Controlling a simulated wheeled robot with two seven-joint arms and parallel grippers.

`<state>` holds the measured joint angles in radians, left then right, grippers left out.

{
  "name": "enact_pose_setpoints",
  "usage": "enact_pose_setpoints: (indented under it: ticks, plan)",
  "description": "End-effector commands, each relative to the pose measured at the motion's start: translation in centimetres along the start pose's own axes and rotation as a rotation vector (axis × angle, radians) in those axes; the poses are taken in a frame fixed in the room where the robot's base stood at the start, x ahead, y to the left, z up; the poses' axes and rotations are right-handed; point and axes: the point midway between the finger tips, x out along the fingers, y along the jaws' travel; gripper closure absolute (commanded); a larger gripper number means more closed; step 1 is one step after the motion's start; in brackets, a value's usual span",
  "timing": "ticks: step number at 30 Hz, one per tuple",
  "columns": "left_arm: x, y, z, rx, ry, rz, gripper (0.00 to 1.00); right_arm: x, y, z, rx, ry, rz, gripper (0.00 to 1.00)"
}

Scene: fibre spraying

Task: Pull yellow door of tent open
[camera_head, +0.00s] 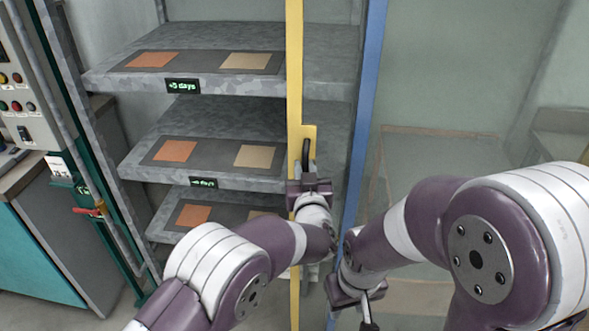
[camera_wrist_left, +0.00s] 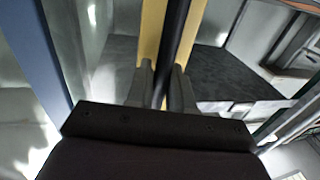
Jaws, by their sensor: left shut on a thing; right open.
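The tent's yellow door shows as a tall, narrow yellow edge strip (camera_head: 295,75), upright in front of the shelves. A black handle (camera_head: 306,150) is fixed on a yellow plate partway down it. My left gripper (camera_head: 308,172) is at this handle. In the left wrist view its two fingers (camera_wrist_left: 164,80) stand on either side of the black handle bar (camera_wrist_left: 176,35), shut on it, with the yellow strip (camera_wrist_left: 151,35) behind.
A blue post (camera_head: 367,90) stands just right of the yellow strip. Grey shelves (camera_head: 225,85) with orange and tan squares are behind, to the left. A control panel (camera_head: 22,85) is at far left. Clear panels and floor lie to the right.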

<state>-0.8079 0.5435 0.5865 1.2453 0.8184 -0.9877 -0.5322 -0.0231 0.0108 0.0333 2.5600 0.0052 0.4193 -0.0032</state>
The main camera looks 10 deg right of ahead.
Motion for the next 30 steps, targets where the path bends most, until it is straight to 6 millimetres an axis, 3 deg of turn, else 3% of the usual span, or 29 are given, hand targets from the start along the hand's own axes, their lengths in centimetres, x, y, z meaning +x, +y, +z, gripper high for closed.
enact_pose_setpoints:
  ticks: [15, 16, 17, 30]
  plan:
    - [-0.09, 0.58, -0.10, -0.001, 0.002, 0.000, 1.00, -0.04, 0.00, 0.00, 0.000, 0.000, 0.000, 0.57]
    - [-0.09, 0.58, -0.10, -0.001, 0.002, 0.000, 0.72, -0.04, 0.00, 0.00, 0.000, 0.000, 0.000, 0.57]
    - [-0.09, 0.57, -0.11, -0.001, 0.002, 0.000, 0.62, -0.04, 0.00, 0.00, 0.000, 0.000, 0.000, 0.57]
    - [0.23, 0.18, -0.02, 0.000, 0.002, -0.001, 0.62, 0.09, 0.00, 0.01, 0.000, 0.000, 0.000, 0.57]
